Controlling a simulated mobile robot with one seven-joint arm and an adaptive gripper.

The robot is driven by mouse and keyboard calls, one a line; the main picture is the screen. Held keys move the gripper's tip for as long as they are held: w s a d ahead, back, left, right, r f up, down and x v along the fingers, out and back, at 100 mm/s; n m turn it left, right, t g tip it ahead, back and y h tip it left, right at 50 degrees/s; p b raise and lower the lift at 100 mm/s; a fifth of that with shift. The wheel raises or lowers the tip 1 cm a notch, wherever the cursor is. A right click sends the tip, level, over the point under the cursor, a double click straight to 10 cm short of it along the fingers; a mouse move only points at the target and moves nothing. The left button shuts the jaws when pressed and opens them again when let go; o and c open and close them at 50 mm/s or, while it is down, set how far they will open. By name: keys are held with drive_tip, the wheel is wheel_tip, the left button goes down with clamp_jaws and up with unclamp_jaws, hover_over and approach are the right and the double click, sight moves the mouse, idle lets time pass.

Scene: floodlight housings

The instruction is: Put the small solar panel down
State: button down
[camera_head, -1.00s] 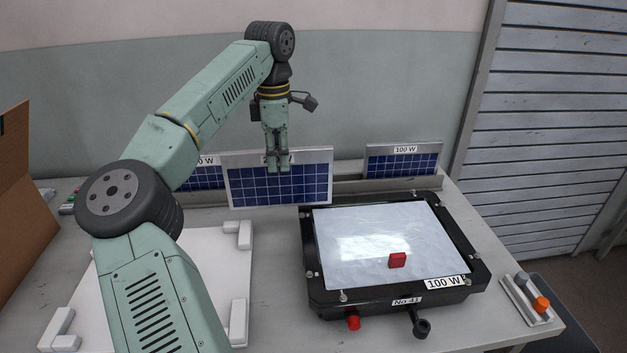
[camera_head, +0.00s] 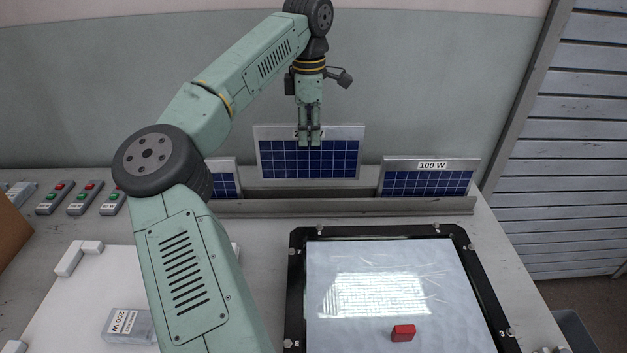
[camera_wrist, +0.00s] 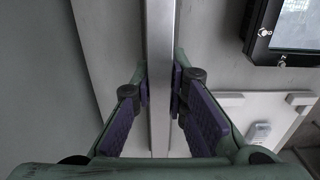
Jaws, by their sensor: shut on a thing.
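My gripper (camera_head: 309,143) is shut on the top edge of a small blue-celled solar panel (camera_head: 280,160) and holds it upright. The gripper fingers hide most of the panel's label. In the wrist view the panel (camera_wrist: 160,60) shows edge-on as a pale strip between the two purple-padded fingers (camera_wrist: 160,95). The panel hangs above the long grey rack (camera_head: 340,207), with its bottom edge showing clear of the rack's front rail. In the rack, a panel marked 100 W (camera_head: 428,182) stands at right and another panel (camera_head: 224,178) stands at left, partly behind my arm.
A black floodlight housing (camera_head: 296,270) with a red block (camera_head: 403,333) on its glass stands in front of the rack. A white board (camera_head: 60,310) with corner blocks and a clear 200 W block (camera_head: 128,325) lies at left. Several button boxes (camera_head: 83,198) stand behind it.

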sight(309, 125)
wheel_tip(309, 125, down, 8)
drive_tip(key=shift+s+f+p, duration=0.1)
drive_tip(key=shift+f+p, duration=0.05)
drive_tip(key=shift+p, duration=0.85)
drive_tip(key=c, duration=2.1)
unclamp_jaws()
drive_tip(key=shift+f, duration=0.2)
drive_tip(key=o, duration=0.5)
drive_tip(key=shift+r, duration=0.1)
wheel_tip(309, 125, up, 12)
drive_tip(key=b, duration=0.3)
drive_tip(key=shift+r, duration=0.15)
